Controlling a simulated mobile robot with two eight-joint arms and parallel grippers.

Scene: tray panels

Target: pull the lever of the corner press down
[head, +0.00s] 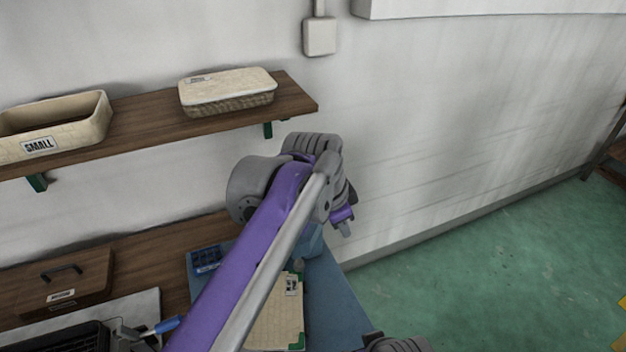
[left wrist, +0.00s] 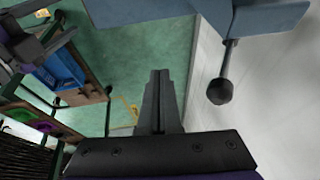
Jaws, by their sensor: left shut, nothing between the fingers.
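The corner press shows in the left wrist view as a blue-grey body (left wrist: 265,17) at the top right. Its lever (left wrist: 223,85) is a thin dark rod ending in a round black knob. My left gripper (left wrist: 159,75) is shut and empty in that view, to the left of the knob and apart from it. In the head view my left gripper (head: 344,221) shows small beside the wall, partly behind my purple arm. A blue part of the press (head: 312,242) shows below it, mostly hidden by the arm. The lever cannot be made out there.
A beige panel (head: 274,326) lies on the blue worktop (head: 335,305). A wooden shelf (head: 150,130) holds two baskets on the left. A blue-handled tool (head: 160,327) lies at lower left. The white wall is close beside the gripper; green floor at right is clear.

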